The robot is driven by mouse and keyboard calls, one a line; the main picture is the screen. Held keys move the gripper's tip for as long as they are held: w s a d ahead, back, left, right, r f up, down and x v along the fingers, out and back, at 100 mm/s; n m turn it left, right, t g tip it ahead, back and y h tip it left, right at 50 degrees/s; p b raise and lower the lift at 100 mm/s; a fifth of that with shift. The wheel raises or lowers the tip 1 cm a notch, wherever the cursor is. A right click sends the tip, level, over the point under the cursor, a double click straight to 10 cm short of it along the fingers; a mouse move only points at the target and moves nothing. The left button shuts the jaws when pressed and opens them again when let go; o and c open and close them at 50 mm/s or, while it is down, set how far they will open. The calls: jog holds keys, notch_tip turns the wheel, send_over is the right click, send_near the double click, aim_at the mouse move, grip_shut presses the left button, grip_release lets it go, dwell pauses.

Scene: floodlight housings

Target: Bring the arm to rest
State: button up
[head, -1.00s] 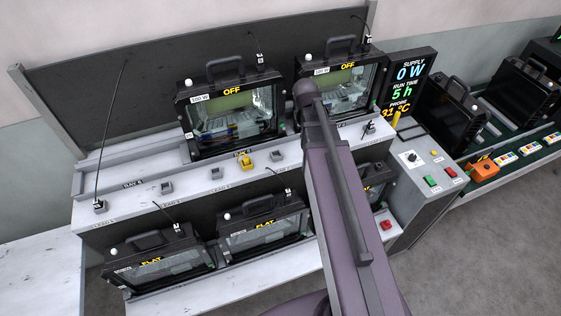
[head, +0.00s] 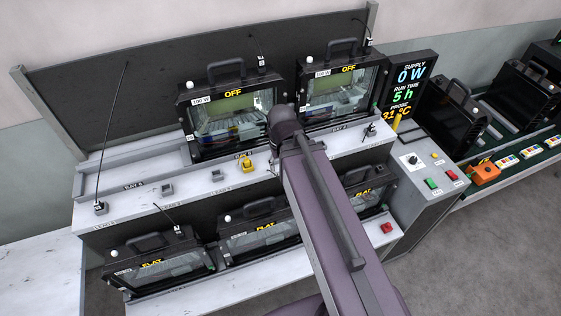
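My arm (head: 335,215) reaches up from the bottom of the head view, in front of the bench. Its upper end is a dark rounded joint (head: 285,122) just below the two upper floodlights. My gripper does not show in this view, so its fingers and anything in them are hidden. One upper floodlight (head: 228,112) stands on the bench shelf with a 100 W label and reads OFF. A second upper floodlight (head: 338,88) to its right also reads OFF.
Lower floodlights (head: 160,262) marked FLAT stand on the lower shelf, partly behind my arm. A display (head: 408,85) reads 0 W, 5 h and 31 °C. A control box (head: 430,175) with buttons stands at right. Black housings (head: 450,118) and an orange device (head: 485,172) sit farther right.

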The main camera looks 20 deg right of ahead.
notch_tip(320, 180, down, 11)
jog(key=b, duration=1.1)
jog(key=shift+f, duration=0.15)
dwell(1.8)
